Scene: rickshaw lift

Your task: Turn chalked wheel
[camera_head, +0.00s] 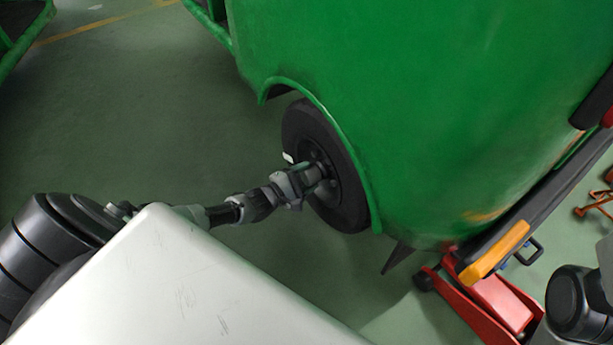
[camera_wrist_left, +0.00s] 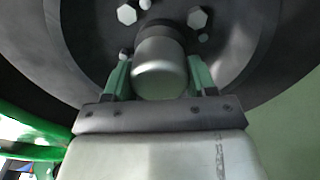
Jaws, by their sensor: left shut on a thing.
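The wheel (camera_head: 352,190) is a black tyre with a dark rim, under the arch of a green vehicle body (camera_head: 430,110). A small white mark (camera_head: 288,158) shows on the tyre's left side. My left gripper (camera_head: 310,178) reaches the wheel's middle. In the left wrist view its two green fingers (camera_wrist_left: 158,78) stand on either side of the silver hub cap (camera_wrist_left: 160,72) and are shut on it. Bolt heads (camera_wrist_left: 197,18) ring the hub on the dark rim. My right gripper is not in view.
A red floor jack (camera_head: 500,300) stands at the lower right, below a yellow-orange block (camera_head: 495,252) at the vehicle's edge. An orange-brown stand (camera_head: 597,200) shows at the right edge. The green floor (camera_head: 150,110) left of the wheel is clear.

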